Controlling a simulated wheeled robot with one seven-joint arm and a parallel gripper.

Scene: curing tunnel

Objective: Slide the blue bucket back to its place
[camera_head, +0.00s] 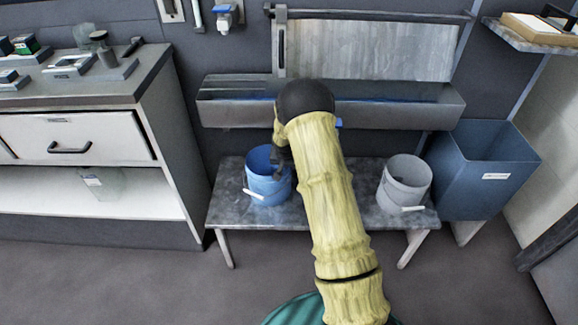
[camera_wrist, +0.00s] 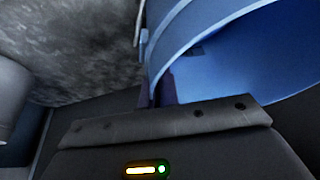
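The blue bucket (camera_head: 268,185) stands upright on the left part of a low grey bench (camera_head: 232,208), with a pale handle grip on its front. In the wrist view the blue bucket (camera_wrist: 225,35) fills the upper right, with its curved rim and inside close to the camera. My gripper (camera_head: 282,162) is at the right side of the bucket's rim, mostly hidden behind my yellow-sleeved arm. In the wrist view dark finger parts (camera_wrist: 160,92) show at the bucket's wall. I cannot tell whether they touch or grip it.
A grey bucket (camera_head: 405,182) stands at the bench's right end. A blue bin (camera_head: 480,172) is right of the bench. A metal trough (camera_head: 400,112) hangs on the wall above. A drawer cabinet (camera_head: 85,140) is at left. Bare bench top lies between the buckets, partly behind my arm.

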